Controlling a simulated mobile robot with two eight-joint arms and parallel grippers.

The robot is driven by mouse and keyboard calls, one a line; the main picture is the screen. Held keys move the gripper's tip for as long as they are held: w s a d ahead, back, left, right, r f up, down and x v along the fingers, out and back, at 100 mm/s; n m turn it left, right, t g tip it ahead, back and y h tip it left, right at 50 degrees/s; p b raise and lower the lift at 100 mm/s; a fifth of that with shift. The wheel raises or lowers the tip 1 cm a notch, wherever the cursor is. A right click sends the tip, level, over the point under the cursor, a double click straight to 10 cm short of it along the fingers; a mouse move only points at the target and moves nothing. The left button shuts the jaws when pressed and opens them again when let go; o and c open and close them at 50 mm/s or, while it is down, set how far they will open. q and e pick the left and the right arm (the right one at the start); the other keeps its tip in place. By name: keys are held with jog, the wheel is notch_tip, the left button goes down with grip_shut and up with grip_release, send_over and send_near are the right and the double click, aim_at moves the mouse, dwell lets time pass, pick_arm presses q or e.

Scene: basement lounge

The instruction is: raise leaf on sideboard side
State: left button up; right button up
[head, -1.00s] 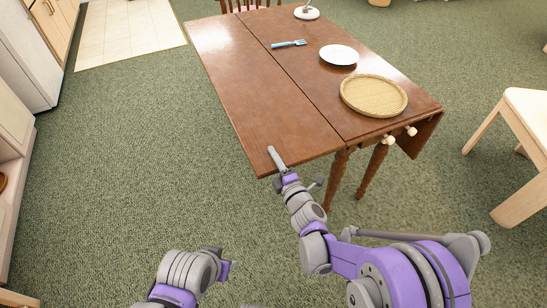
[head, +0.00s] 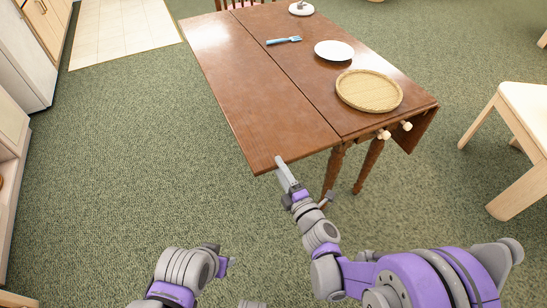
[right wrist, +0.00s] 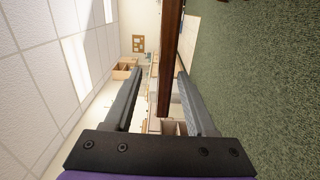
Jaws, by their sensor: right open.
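The brown wooden drop-leaf table (head: 320,85) stands ahead. Its left leaf (head: 235,75) lies level with the top, along a straight seam. Its right leaf (head: 420,130) hangs down. My right gripper (head: 280,162) is at the left leaf's near end, close to its corner, its fingertips just overlapping the edge. In the right wrist view, the leaf (right wrist: 171,60) shows edge-on between the open fingers (right wrist: 160,75), with gaps on both sides. My left arm (head: 185,272) is low at the bottom; its fingers cannot be made out.
A woven tray (head: 369,91), a white plate (head: 334,50), a blue fork (head: 284,40) and a small white dish (head: 301,9) are on the tabletop. Cabinets (head: 10,140) line the left side. Green carpet (head: 130,150) left of the table is clear.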

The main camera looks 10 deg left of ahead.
jog(key=shift+v, duration=1.75)
jog(key=s+d+f+m+g+h, duration=0.3)
jog(key=s+d+m+g+h, duration=0.75)
jog(key=s+d+m, duration=1.35)
pick_arm(q)
notch_tip(320, 180, up, 22)
jog(key=w+t+p, duration=0.1)
jog(key=p, duration=1.8)
jog(key=shift+w+r+p, duration=0.2)
jog(key=shift+w+p, duration=0.15)
pick_arm(e)
notch_tip(320, 180, up, 22)
jog(key=w+m+t, duration=0.1)
jog(key=w, duration=0.1)
jog(key=shift+a+r, duration=0.2)
jog(key=shift+a, duration=0.25)
